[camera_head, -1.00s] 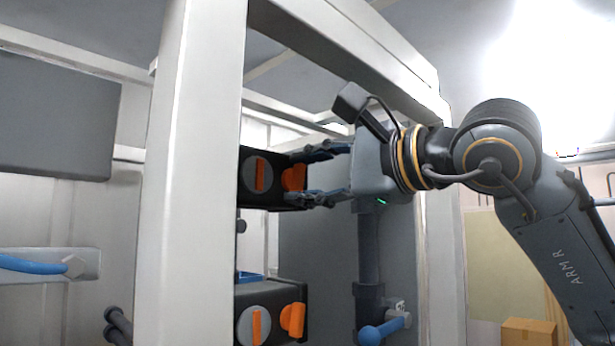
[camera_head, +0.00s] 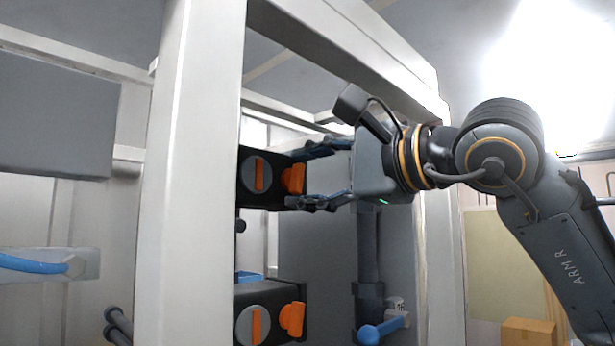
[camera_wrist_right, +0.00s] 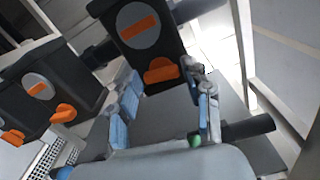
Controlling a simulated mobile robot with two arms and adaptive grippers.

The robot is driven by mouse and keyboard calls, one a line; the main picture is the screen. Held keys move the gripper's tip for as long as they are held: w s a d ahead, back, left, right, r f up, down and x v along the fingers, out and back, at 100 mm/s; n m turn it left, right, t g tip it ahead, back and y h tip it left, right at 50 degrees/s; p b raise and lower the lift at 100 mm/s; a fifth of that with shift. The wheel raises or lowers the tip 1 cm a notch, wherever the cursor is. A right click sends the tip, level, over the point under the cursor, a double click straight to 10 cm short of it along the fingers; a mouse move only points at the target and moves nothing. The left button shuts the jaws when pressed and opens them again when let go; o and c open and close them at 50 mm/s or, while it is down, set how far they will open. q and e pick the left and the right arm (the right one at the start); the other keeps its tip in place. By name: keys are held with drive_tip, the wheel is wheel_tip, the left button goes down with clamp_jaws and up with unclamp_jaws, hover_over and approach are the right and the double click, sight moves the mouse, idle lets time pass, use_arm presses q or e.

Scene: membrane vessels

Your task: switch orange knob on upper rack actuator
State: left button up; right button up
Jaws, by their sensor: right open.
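The upper rack actuator (camera_head: 258,192) is a black box with a grey disc bearing an orange bar, and an orange knob (camera_head: 292,179) on its right side. My right gripper (camera_head: 298,178) is open, one finger above the knob and one below it. In the right wrist view the orange knob (camera_wrist_right: 161,71) lies just ahead of the open fingers of my right gripper (camera_wrist_right: 158,95), on the black actuator (camera_wrist_right: 150,45). I cannot tell whether a finger touches it. My left gripper is not in view.
A lower actuator (camera_head: 270,292) with its own orange knob (camera_head: 291,319) sits below. A white rack post (camera_head: 190,180) stands close on the left. A pipe with a blue-ended handle (camera_head: 370,333) is under my right gripper. A cardboard box (camera_head: 529,332) is at lower right.

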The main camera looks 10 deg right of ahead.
drive_tip(key=v, duration=1.2)
